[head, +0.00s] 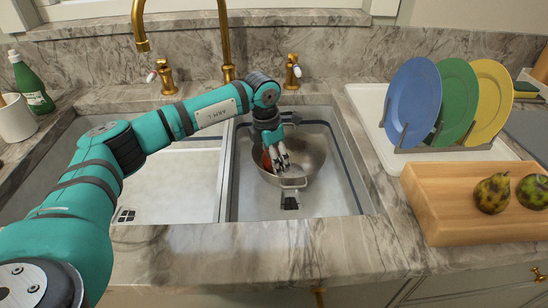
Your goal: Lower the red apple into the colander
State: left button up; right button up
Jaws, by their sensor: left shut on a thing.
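The metal colander (311,168) stands in the right basin of the sink. My left gripper (277,163) reaches down into it from above. It is shut on the red apple (266,161), of which only a small red part shows at the left side of the fingers. The fingers hide most of the apple. I cannot tell whether the apple touches the colander's bottom. My right gripper is not in view.
The left basin (180,180) is empty. A gold faucet (226,45) rises behind the sink. A green bottle (32,85) stands at far left.

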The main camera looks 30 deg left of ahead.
pick_arm(q)
jog(key=shift+f, duration=0.5)
dwell(0.3)
jog(key=o, duration=1.3)
jog(key=shift+s+a+r, duration=0.15)
jog(key=shift+s+r, duration=0.05)
jog(key=shift+r, duration=1.1)
jog(key=shift+s+a+r, duration=0.1)
jog(key=shift+s+r, duration=0.05)
jog(key=shift+r, duration=1.2)
jog(key=shift+s+a+r, duration=0.15)
jog(key=shift+s+r, duration=0.05)
jog(key=shift+r, duration=1.1)
